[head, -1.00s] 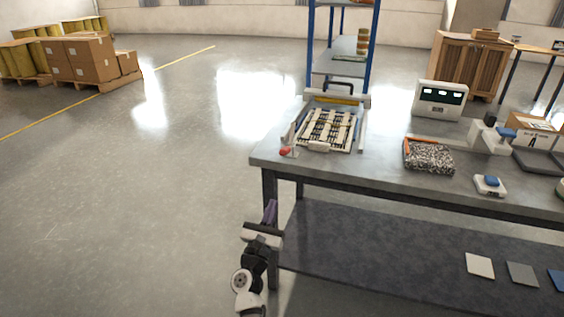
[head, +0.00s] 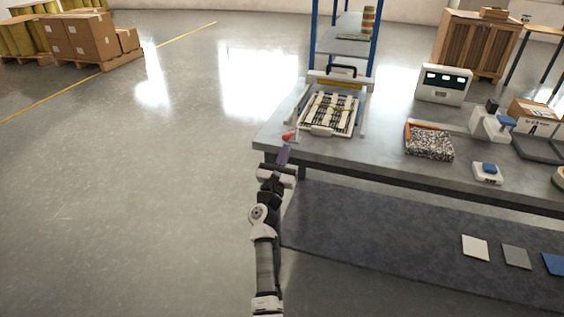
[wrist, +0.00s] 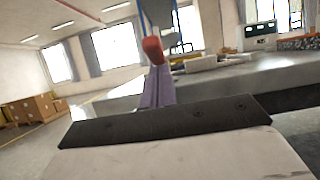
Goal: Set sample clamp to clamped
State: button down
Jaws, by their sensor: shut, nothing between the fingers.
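The lamination fixture (head: 321,131) sits at the left end of the workbench, with a frame of pale slats and dark bars. A red knob (head: 287,137) on a small lever stands at its front left corner, and I take this to be the sample clamp's handle. My gripper (head: 284,152) has purple fingers, is shut and empty, and is at the bench's front left edge, just below the knob in the picture. In the wrist view the red knob (wrist: 153,50) appears right beyond the closed fingertips (wrist: 158,72). I cannot tell whether they touch.
The workbench (head: 375,152) carries a speckled block (head: 429,142), a display box (head: 444,84) and a small device with a blue top (head: 488,172).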

jog(key=shift+w+r, duration=0.15)
jog(key=shift+r, duration=0.2)
jog(key=shift+r+p, duration=0.15)
jog(key=shift+p, duration=0.25)
